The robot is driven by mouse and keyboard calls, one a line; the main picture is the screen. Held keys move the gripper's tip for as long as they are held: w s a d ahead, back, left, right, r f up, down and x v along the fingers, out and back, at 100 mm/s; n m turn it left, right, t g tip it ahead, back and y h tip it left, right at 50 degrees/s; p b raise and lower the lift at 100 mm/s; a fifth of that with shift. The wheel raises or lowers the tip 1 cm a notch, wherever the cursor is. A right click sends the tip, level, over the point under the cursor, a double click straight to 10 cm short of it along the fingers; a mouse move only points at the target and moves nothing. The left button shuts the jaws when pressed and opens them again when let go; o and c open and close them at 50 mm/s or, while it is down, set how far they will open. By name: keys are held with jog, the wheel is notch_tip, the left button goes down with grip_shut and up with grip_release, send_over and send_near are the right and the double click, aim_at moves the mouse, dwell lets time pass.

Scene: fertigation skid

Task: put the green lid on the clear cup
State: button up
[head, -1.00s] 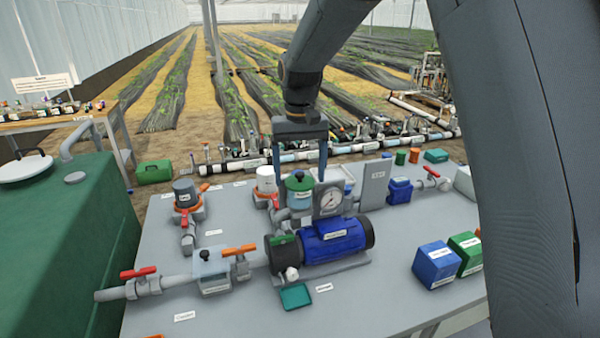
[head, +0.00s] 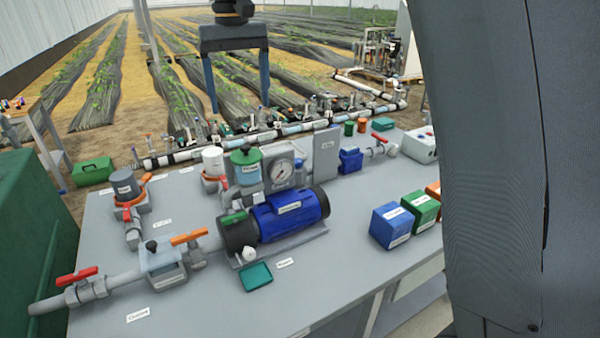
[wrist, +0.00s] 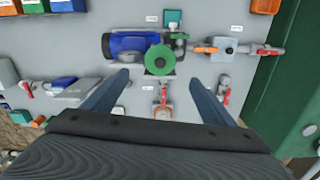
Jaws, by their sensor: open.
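The green lid (head: 246,156) sits on top of the clear cup (head: 248,174), a pale bluish bowl beside the pressure gauge. It looks level, and I see no gap between them. In the wrist view the lid (wrist: 160,60) is a round green disc with a small knob, and it hides the cup. My gripper (head: 239,108) is open and empty, well above the lid, with its fingers apart and pointing down. In the wrist view the lid lies between and just beyond the fingertips of my gripper (wrist: 160,77).
A blue pump (head: 290,214) stands in front of the cup. A gauge (head: 281,172) and grey panel (head: 326,153) stand to the right. A white canister (head: 213,160) and grey canister (head: 124,184) stand left. Blue (head: 392,226) and green boxes (head: 421,207) sit at right. The front tabletop is mostly clear.

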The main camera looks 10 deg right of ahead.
jog(key=s+d+f+m, duration=0.1)
jog(key=s+d+f, duration=0.7)
jog(key=s+f, duration=0.3)
jog(key=s+d+f+t, duration=0.1)
jog(key=s+d+f, duration=0.8)
jog(key=s+f, duration=0.2)
jog(key=shift+s+f+m+t, duration=0.3)
jog(key=shift+s+f+m, duration=0.1)
jog(key=shift+f, duration=0.1)
